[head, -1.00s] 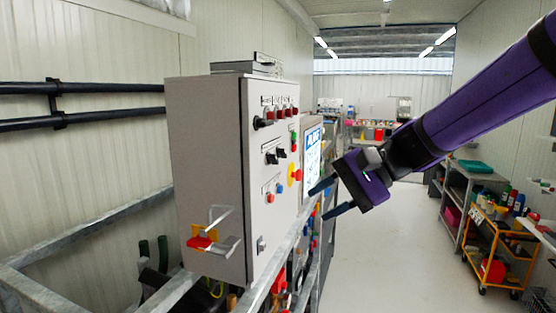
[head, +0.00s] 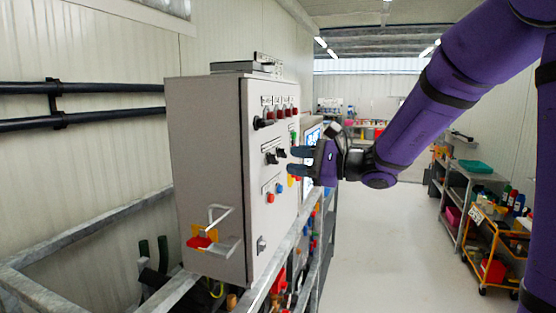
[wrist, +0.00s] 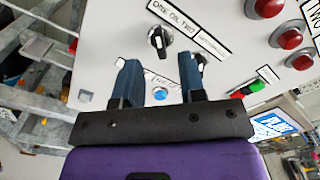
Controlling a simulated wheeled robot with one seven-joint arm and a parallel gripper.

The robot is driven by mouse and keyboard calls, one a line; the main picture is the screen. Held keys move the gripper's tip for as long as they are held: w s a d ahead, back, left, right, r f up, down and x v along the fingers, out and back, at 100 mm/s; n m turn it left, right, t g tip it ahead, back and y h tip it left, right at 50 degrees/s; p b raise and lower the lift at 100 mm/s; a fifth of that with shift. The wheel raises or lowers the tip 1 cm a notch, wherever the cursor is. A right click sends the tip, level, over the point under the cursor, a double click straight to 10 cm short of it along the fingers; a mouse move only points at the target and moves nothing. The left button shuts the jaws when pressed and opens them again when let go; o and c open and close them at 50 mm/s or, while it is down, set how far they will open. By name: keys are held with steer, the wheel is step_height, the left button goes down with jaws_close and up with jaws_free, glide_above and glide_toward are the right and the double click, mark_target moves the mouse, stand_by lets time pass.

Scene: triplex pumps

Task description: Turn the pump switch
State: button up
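The grey control box (head: 205,170) carries two black rotary switches on its front panel, a left one (head: 271,158) and a right one (head: 281,152). I cannot read which is the pump switch in the head view. In the wrist view a black knob with a white pointer (wrist: 160,40) sits under a label reading "ONE OIL TWO", beyond the fingertips. Another dark knob (wrist: 203,58) is partly hidden behind the right finger. My gripper (head: 300,160) is just right of the switches, fingers towards the panel. It is open and empty (wrist: 160,78); contact with the panel cannot be told.
Red buttons (wrist: 291,38) and a green-and-red button (wrist: 257,86) lie near the fingers. A blue button (wrist: 160,93) shows between them. A metal rail (head: 285,250) runs below the box. The floor (head: 380,250) to the right is clear up to an orange cart (head: 490,250).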

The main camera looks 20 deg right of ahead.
mark_target(277, 159)
steer(key=shift+x, duration=2.45)
jaws_close()
